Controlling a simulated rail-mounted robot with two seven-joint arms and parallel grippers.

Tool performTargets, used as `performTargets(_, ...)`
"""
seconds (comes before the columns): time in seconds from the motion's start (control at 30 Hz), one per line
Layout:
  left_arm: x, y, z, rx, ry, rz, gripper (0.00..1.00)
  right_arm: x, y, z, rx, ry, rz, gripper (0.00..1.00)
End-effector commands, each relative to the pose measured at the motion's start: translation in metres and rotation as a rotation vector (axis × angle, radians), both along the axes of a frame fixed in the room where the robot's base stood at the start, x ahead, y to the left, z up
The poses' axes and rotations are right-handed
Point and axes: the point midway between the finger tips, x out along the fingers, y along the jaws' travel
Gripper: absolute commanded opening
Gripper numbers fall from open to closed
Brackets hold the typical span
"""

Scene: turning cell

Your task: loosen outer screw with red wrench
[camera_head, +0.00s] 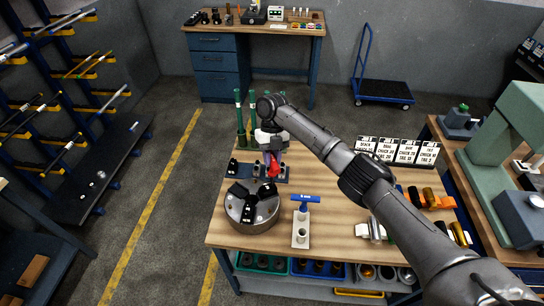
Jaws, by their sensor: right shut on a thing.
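My right gripper (270,157) hangs over the rear of the workbench, at the end of the arm that comes in from the right. It is shut on the red wrench (272,172), whose red part shows just below the fingers. The round grey chuck (252,219) with black jaws lies on the bench just in front of the gripper and wrench. Whether the wrench touches the chuck or a screw cannot be told. The outer screw is too small or hidden to make out. My left gripper is not in view.
A blue T-handled key (305,198) stands in a pale holder (301,238) right of the chuck. Green posts (240,120) rise behind it. Labelled cards (398,151) and orange and black parts (432,198) are at the right. The bench (340,243) is bare around the holder.

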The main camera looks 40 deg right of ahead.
Motion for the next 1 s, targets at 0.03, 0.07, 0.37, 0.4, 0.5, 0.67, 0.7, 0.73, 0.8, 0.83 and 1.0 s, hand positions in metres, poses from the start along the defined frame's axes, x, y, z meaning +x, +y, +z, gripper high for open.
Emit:
performTargets(0.03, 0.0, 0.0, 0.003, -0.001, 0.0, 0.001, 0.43, 0.0, 0.0, 0.001, 0.001, 0.0, -0.01, 0.0)
performTargets(0.07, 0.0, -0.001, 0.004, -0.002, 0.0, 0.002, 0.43, 0.0, 0.0, 0.001, 0.001, 0.0, -0.016, 0.0)
performTargets(0.37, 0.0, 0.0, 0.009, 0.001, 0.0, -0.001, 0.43, 0.0, 0.0, 0.001, 0.001, 0.0, -0.063, 0.0)
performTargets(0.4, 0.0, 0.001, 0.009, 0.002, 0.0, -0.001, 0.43, 0.0, 0.0, 0.001, 0.002, -0.001, -0.064, 0.0)
performTargets(0.5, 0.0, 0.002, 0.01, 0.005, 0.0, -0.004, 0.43, 0.0, 0.0, 0.003, 0.002, -0.001, -0.063, 0.0)
performTargets(0.67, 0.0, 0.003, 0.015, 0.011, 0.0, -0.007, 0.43, 0.0, 0.0, 0.008, 0.002, -0.001, -0.063, 0.0)
performTargets(0.7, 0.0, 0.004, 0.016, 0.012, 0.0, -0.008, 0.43, 0.0, 0.0, 0.01, 0.002, -0.001, -0.063, 0.0)
performTargets(0.73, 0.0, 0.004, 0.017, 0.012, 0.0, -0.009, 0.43, 0.0, 0.0, 0.011, 0.002, -0.001, -0.063, 0.0)
performTargets(0.8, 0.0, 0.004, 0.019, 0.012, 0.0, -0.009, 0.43, 0.0, 0.0, 0.014, 0.002, -0.002, -0.062, 0.0)
performTargets(0.83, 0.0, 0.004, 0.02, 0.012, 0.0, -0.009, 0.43, 0.0, 0.0, 0.015, 0.002, -0.002, -0.062, 0.0)
performTargets(1.0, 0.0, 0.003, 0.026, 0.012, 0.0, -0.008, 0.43, 0.0, 0.0, 0.021, 0.001, -0.001, -0.063, 0.0)
